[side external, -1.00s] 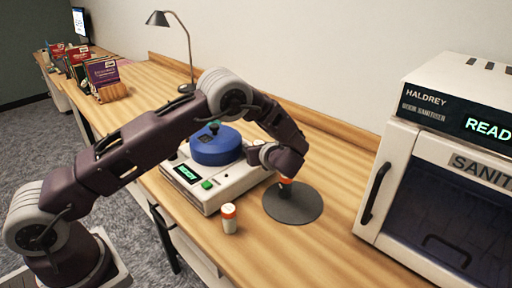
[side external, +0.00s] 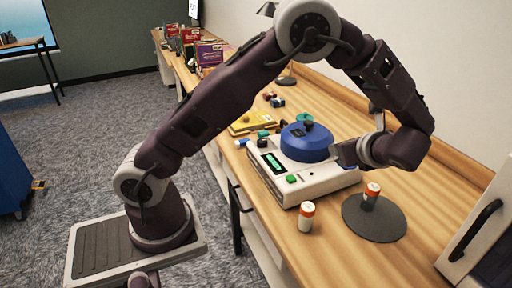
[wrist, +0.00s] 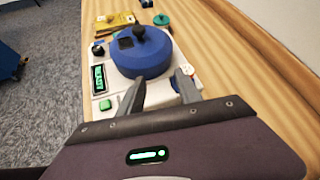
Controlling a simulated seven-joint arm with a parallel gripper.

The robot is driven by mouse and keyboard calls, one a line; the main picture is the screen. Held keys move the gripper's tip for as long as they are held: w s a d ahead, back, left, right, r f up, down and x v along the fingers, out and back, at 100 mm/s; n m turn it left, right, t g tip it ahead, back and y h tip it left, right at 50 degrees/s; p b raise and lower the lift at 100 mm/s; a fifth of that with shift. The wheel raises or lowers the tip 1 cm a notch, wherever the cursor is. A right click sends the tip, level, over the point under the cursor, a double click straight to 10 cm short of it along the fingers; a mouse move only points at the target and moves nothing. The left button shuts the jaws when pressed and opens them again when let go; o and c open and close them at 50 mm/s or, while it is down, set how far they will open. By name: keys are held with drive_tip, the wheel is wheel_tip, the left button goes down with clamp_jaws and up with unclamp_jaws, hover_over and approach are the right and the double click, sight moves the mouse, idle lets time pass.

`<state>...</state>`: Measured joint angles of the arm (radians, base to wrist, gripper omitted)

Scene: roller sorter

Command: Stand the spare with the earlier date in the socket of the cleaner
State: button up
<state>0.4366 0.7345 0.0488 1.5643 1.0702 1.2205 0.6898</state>
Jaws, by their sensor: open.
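One (side external: 306,217) stands on the bench in front of the cleaner; the other (side external: 370,196) stands on a dark round pad (side external: 375,222). I cannot read a date on either. The cleaner (side external: 300,182) is a white box with a blue round lid (side external: 306,143), a lit green display and a green button. In the wrist view its display (wrist: 98,79) reads READY. I cannot make out its socket. My gripper (wrist: 160,86) is open and empty, its fingers pointing toward the blue lid.
A yellow item (side external: 254,122) and small coloured pieces lie behind the cleaner. A lamp and upright books (side external: 208,53) are farther along the bench. A white cabinet (side external: 480,235) stands at the right. The wall-side bench strip is mostly clear.

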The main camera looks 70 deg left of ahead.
drive_tip(key=s+a+r+n+g+h, duration=0.15)
drive_tip(key=s+r+n+h, duration=0.25)
drive_tip(key=s+r+n, duration=0.5)
drive_tip(key=s+d+n+t+h, duration=0.1)
drive_tip(key=s+d+n+h, duration=0.1)
drive_tip(key=s, duration=0.5)
drive_tip(key=s+d+r+n+t+h, duration=0.1)
drive_tip(key=s+d+n+h, duration=0.1)
drive_tip(key=s+n, duration=0.3)
drive_tip(key=s+d+n+t+h, duration=0.1)
drive_tip(key=s+d+n+h, duration=0.1)
drive_tip(key=s, duration=0.6)
drive_tip(key=shift+s+d+r+n+h, duration=0.2)
drive_tip(key=shift+s+r+n+h, duration=0.2)
drive_tip(key=shift+n, duration=0.3)
